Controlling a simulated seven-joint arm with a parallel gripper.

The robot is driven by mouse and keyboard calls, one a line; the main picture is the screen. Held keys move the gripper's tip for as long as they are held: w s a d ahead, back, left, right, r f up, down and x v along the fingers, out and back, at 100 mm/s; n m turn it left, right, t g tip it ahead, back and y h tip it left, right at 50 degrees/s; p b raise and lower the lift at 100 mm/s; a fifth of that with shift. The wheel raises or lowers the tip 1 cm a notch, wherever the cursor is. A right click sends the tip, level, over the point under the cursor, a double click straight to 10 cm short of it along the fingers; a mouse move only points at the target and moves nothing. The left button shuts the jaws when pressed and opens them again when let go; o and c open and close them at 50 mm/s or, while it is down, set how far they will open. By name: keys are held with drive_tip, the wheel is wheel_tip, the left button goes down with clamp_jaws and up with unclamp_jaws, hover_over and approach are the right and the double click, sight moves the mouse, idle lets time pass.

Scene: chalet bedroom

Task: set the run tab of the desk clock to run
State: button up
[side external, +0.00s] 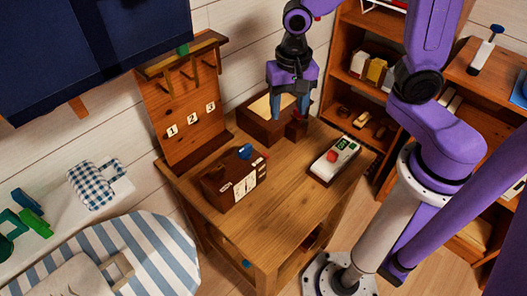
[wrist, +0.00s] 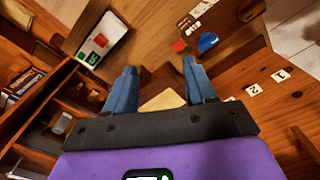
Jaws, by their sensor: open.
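The desk clock appears to be the brown wooden box (side external: 222,187) with a white face, standing at the desk's front left. A blue piece (side external: 245,151) sits on its top, and a small red piece shows beside it. In the wrist view the blue piece (wrist: 208,42) and red piece (wrist: 178,46) are near the top, right of the fingertips. Which piece is the run tab, and its setting, I cannot tell. My gripper (side external: 289,116) is open and empty at the desk's back, behind and right of the clock, pointing down; its blue fingers also show in the wrist view (wrist: 159,66).
A white device (side external: 334,160) with a red button and green display lies at the desk's right. An open wooden box (side external: 258,122) stands at the back below my gripper. A numbered hook board (side external: 185,118) rises behind the clock. Bare desk (side external: 280,190) lies between clock and device.

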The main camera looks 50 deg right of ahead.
drive_tip(key=w+f+m, duration=0.5)
drive_tip(key=w+m, duration=0.3)
drive_tip(key=m, duration=0.4)
drive_tip(key=f, duration=1.7)
drive_tip(key=shift+s, duration=0.25)
